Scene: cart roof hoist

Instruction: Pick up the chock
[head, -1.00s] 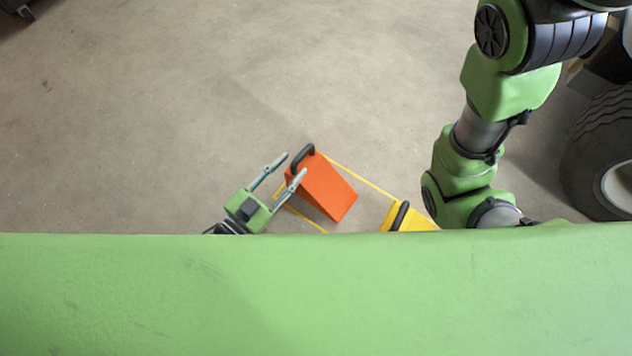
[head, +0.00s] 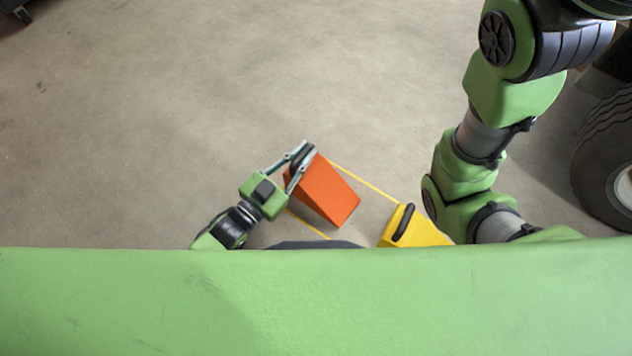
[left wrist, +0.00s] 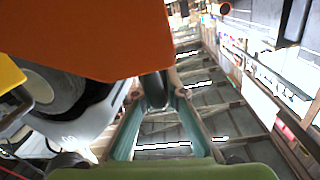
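The orange wedge chock (head: 325,192) sits on the floor near the middle of the head view, with a black handle at its upper left end. My left gripper (head: 307,151) is at that handle, its two fingers drawn together on either side of it. In the left wrist view the orange chock (left wrist: 90,35) fills the upper left, and the black handle (left wrist: 155,88) sits between the fingertips of my left gripper (left wrist: 160,97). The chock appears to rest on the floor. My right gripper is not in view.
A yellow chock (head: 422,232) with a black handle stands to the right of the orange one. A yellow line (head: 365,180) marks the floor around them. A large black tyre (head: 603,150) is at the right edge.

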